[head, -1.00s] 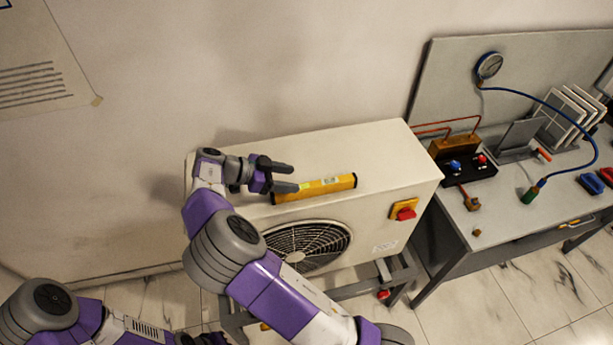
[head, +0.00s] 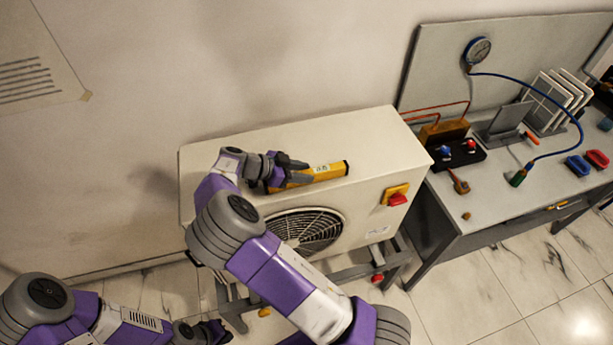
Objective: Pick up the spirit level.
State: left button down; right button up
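The yellow spirit level (head: 327,171) lies on the top of the white outdoor fan unit, near its front edge. My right gripper (head: 293,171) is at the left part of the level, with its dark fingers over and beside the yellow body. The fingers hide part of the level, and I cannot tell whether they press on it or stand slightly apart. The level's right end and a pale label are in plain view. My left gripper (head: 218,332) is low at the bottom of the head view, far from the level, and its finger gap is unclear.
The fan unit (head: 385,150) stands against the wall, with a red knob on a yellow plate (head: 397,197) on its front. The unit's top right is clear.

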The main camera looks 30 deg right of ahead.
grip_shut()
jog(key=shift+r, duration=0.15)
